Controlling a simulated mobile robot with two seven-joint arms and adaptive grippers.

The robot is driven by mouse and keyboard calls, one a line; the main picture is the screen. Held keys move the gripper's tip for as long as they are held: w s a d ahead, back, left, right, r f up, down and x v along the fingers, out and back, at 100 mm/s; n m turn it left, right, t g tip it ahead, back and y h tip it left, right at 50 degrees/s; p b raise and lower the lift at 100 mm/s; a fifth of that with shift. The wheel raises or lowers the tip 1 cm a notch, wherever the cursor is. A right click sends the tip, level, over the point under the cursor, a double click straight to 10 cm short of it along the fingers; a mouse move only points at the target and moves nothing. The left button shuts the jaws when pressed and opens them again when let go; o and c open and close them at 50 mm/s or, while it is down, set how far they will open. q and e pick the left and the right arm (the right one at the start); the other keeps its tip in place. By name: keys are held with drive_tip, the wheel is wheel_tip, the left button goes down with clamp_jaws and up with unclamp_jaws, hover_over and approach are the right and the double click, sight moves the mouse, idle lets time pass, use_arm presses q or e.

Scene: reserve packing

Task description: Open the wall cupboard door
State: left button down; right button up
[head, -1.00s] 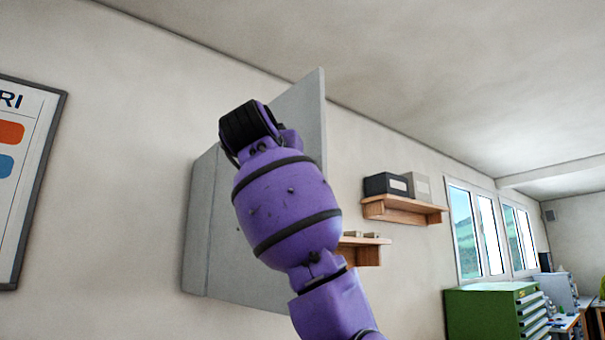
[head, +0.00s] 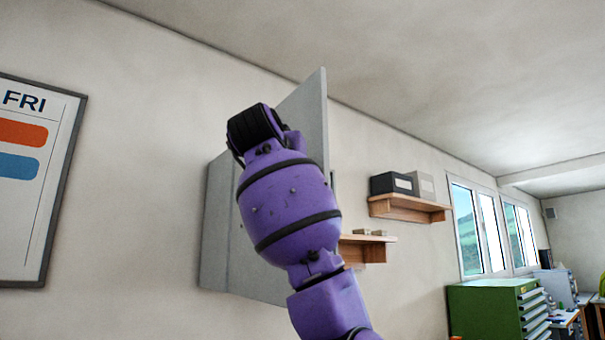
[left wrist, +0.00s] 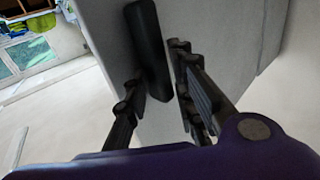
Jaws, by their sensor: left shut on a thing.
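The grey wall cupboard (head: 217,225) hangs on the wall in the head view. Its grey door (head: 312,115) stands open, swung out from the body, with its upper corner high in the picture. My purple arm covers much of the door and the cupboard's inside. In the left wrist view the door's pale face (left wrist: 210,35) carries a dark bar handle (left wrist: 148,50). My left gripper (left wrist: 162,88) has its dark fingers on either side of the handle and is shut on it. In the head view its fingers are hidden behind the wrist. My right gripper is not in view.
Right of the door, an upper wooden shelf (head: 408,210) holds a dark box (head: 391,183) and a grey box. A lower shelf (head: 375,252) holds small items. A green drawer cabinet (head: 485,310) stands at lower right. A framed board (head: 40,180) hangs at left.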

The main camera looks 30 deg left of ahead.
use_arm(q)
drive_tip(key=shift+s+a+r+y, duration=0.3)
drive_tip(key=shift+s+a, duration=0.05)
drive_tip(key=shift+a, duration=0.3)
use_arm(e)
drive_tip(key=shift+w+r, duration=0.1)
use_arm(q)
drive_tip(key=c, duration=1.7)
unclamp_jaws()
drive_tip(key=shift+a, duration=0.1)
drive_tip(key=shift+o, duration=0.3)
drive_tip(key=shift+w+a+f, duration=0.1)
drive_tip(key=shift+a+f, duration=0.1)
drive_tip(key=shift+a, duration=0.25)
drive_tip(key=shift+d, duration=0.2)
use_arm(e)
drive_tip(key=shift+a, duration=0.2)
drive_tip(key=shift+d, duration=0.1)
use_arm(q)
drive_tip(key=v, duration=1.2)
drive_tip(key=shift+d, duration=0.2)
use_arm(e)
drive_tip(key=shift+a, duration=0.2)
use_arm(q)
drive_tip(key=shift+w+d+r, duration=0.1)
drive_tip(key=shift+r, duration=0.05)
